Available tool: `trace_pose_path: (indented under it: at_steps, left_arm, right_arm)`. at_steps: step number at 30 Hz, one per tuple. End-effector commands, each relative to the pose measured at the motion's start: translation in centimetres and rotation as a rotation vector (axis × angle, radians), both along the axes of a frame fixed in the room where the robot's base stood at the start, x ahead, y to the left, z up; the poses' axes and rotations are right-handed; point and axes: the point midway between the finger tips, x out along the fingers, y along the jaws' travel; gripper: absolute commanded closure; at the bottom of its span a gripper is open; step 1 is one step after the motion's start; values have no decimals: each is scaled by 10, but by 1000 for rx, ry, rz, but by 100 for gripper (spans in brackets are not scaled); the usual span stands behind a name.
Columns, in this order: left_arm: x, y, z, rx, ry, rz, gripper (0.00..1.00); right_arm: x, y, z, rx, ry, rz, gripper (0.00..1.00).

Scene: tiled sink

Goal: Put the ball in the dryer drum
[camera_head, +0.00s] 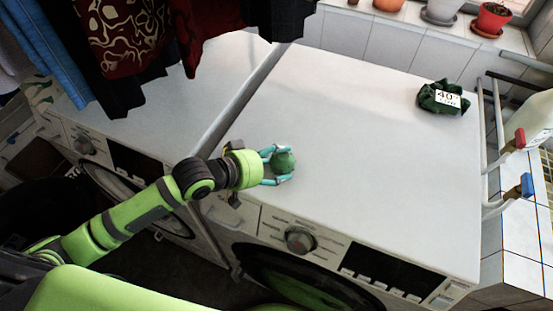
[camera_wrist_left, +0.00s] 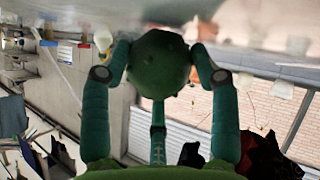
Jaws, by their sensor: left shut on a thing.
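The ball (camera_head: 284,162) is dark green and round. My left gripper (camera_head: 277,163) is shut on it, with teal fingers around its sides, at the front left part of the right machine's white top in the head view. In the left wrist view the ball (camera_wrist_left: 158,64) sits between the fingertips of my left gripper (camera_wrist_left: 158,75). I cannot tell whether the ball touches the top. The right machine's dark round door (camera_head: 310,280) shows partly at the bottom, below its control panel. The left machine's door (camera_head: 125,190) is partly hidden by my arm. My right gripper is not in view.
A green bundle with a "40°" label (camera_head: 442,97) lies at the back right of the white top (camera_head: 350,130). Dark clothes (camera_head: 130,45) hang at upper left. Potted plants (camera_head: 491,19) stand on the back ledge. The top's middle is clear.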

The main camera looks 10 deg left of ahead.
Motion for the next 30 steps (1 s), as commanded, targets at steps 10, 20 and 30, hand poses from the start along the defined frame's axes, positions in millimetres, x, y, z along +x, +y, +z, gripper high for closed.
trace_pose_path:
  at_steps: [10, 20, 30]
  left_arm:
    - [0, 0, -3, -1, 1, 1, 15]
    - [0, 0, -5, 1, -1, -1, 15]
    - [-34, 25, 5, 4, 2, -2, 15]
  right_arm:
    - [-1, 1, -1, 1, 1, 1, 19]
    - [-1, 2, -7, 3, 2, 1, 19]
    - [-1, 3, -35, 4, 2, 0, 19]
